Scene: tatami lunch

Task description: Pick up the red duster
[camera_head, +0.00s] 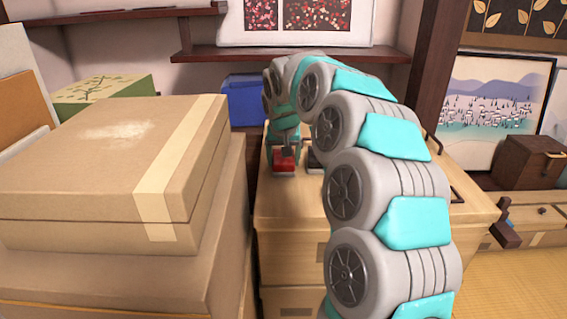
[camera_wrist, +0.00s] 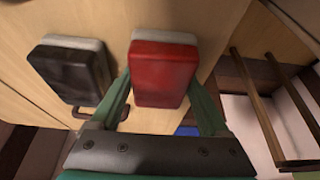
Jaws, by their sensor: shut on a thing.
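The red duster (camera_head: 284,168) is at the top of the wooden cabinet (camera_head: 300,205), near its back left. In the wrist view the red duster (camera_wrist: 163,68) has a red upper body and a pale edge at its far end. My gripper (camera_wrist: 162,82) has its two green fingers on either side of the duster and is shut on it. In the head view my gripper (camera_head: 286,150) points down over the duster, and the arm arches in from the right. I cannot tell whether the duster is clear of the cabinet top.
A black duster (camera_wrist: 72,70) lies close beside the red one, to its left in the wrist view; it also shows in the head view (camera_head: 315,160). Stacked cardboard boxes (camera_head: 110,160) stand left of the cabinet. A blue box (camera_head: 243,100) and a wall shelf (camera_head: 290,54) are behind.

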